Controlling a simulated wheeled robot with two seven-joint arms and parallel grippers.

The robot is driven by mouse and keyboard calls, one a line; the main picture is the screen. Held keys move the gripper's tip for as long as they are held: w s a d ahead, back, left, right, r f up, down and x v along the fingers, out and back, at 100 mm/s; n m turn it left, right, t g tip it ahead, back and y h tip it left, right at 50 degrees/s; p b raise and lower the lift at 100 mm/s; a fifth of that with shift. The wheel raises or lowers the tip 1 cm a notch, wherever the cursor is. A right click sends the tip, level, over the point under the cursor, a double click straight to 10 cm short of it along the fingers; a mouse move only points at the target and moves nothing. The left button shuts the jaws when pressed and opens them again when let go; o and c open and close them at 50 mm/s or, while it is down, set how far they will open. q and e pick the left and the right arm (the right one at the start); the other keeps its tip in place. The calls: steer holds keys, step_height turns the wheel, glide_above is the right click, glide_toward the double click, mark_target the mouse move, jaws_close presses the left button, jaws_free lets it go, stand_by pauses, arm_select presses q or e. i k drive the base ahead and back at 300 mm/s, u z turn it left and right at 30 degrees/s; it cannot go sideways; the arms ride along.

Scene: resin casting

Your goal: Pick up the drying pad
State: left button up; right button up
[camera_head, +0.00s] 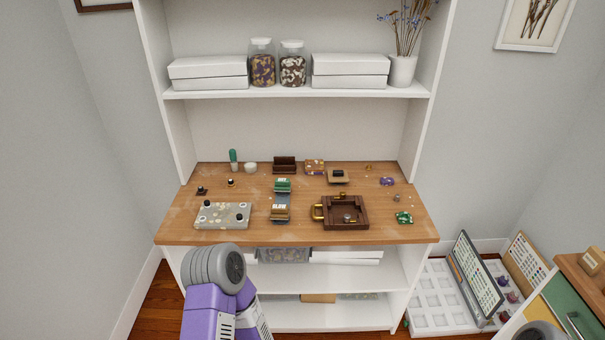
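I cannot tell for certain which thing is the drying pad. A flat, pale speckled slab (223,217) with dark round pieces near its corners lies at the front left of the wooden worktop (348,239). A narrow dark strip (282,200) lies near the middle, between a green block (283,185) and a brown block (280,212). A small tan pad-like piece (338,180) with a black block on it lies at the back right. My purple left arm shows in front of the worktop, but its gripper is not in view. My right gripper is not in view either.
A brown wooden tray (366,211) with brass-coloured fittings stands at the front right. Behind are a dark brown holder (285,164) and a green-topped bottle (233,158). A green patterned piece (404,217) lies near the right edge. Shelves rise behind; a white compartment tray (434,300) is lower right.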

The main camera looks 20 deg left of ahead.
mark_target(281, 184)
steer(key=u, duration=0.55)
steer(key=i, duration=0.95)
steer(key=u, duration=0.95)
